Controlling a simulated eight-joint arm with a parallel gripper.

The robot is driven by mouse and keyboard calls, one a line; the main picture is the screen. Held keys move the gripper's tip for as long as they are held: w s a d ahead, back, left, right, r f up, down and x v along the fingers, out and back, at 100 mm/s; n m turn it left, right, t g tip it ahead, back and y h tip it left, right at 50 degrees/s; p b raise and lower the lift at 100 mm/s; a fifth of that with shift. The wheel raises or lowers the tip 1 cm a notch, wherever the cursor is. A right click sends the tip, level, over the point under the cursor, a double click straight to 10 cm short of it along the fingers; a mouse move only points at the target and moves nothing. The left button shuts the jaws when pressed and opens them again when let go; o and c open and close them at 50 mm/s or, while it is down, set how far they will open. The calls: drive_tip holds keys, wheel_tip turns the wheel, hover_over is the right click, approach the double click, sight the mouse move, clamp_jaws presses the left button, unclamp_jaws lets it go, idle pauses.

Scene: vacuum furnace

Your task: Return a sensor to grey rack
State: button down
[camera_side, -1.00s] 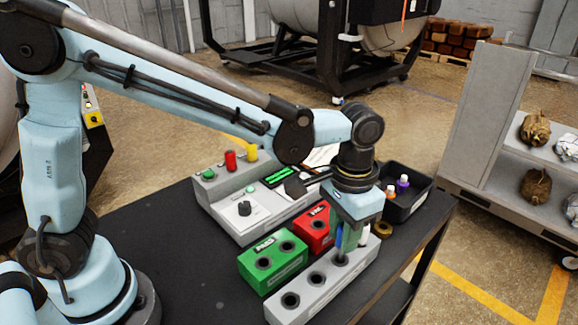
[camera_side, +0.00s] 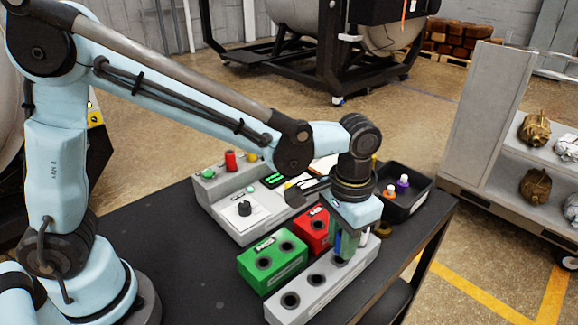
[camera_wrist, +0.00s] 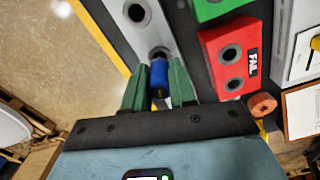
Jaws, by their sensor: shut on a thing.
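My gripper (camera_side: 343,247) has green fingers and is shut on a blue sensor (camera_wrist: 158,72), which shows between the fingertips in the wrist view. The gripper is low over the far right half of the grey rack (camera_side: 326,286), a long block with a row of round holes. In the wrist view, the sensor overlaps one hole of the rack (camera_wrist: 161,22); I cannot tell whether its tip is inside. A white-topped item (camera_side: 364,238) stands just right of the fingers, partly hidden.
A green block (camera_side: 270,277) and a red FAIL block (camera_side: 306,236) stand close beside the rack. A grey control box (camera_side: 225,212) with knobs is behind. A black bin (camera_side: 412,203) holds orange- and purple-topped items. The table's right edge is near the rack.

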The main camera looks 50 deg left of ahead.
drive_tip(key=shift+f, duration=0.2)
drive_tip(key=shift+f, duration=0.35)
drive_tip(key=shift+f, duration=0.55)
idle(0.6)
drive_tip(key=shift+c, duration=2.2)
unclamp_jaws()
drive_tip(key=shift+r, duration=0.1)
drive_tip(key=shift+r, duration=2.95)
